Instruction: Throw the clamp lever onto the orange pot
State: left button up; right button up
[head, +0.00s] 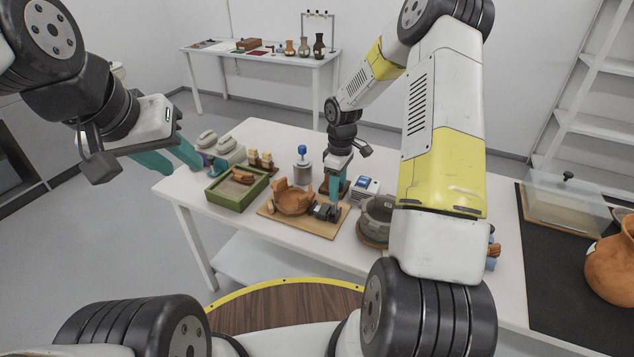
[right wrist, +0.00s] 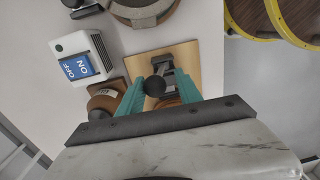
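The orange pot (head: 292,199) stands on a light wooden board (head: 283,222), its rim broken and uneven. A dark clamp (head: 325,211) sits on the board at the pot's right side. In the right wrist view the clamp (right wrist: 166,66) shows a round black knob (right wrist: 155,86), apparently its lever end. My right gripper (head: 336,193) is over the clamp, its teal fingers apart on either side of the knob; contact cannot be told. The pot is mostly hidden in that view. My left gripper (head: 176,160) is open and empty above the table's left end.
A green-rimmed tray (head: 222,196) stands left of the board. A blue-topped grey canister (head: 302,170) is behind the pot. A white ON/OFF switch box (right wrist: 84,58) and a grey vessel (head: 377,214) stand to the right, close to my right arm.

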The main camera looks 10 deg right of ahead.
jog(key=shift+s+a+f+t+h, duration=0.4)
jog(key=shift+s+a+t, duration=0.25)
jog(key=shift+s, duration=0.4)
jog(key=shift+s+a+f+t+h, duration=0.45)
jog(key=shift+s+a, duration=0.3)
jog(key=shift+s, duration=0.25)
jog(key=shift+s+a+f+t+h, duration=0.4)
jog(key=shift+s+a+t, duration=0.25)
jog(key=shift+s, duration=0.4)
jog(key=shift+v, duration=2.75)
jog(key=shift+r, duration=0.15)
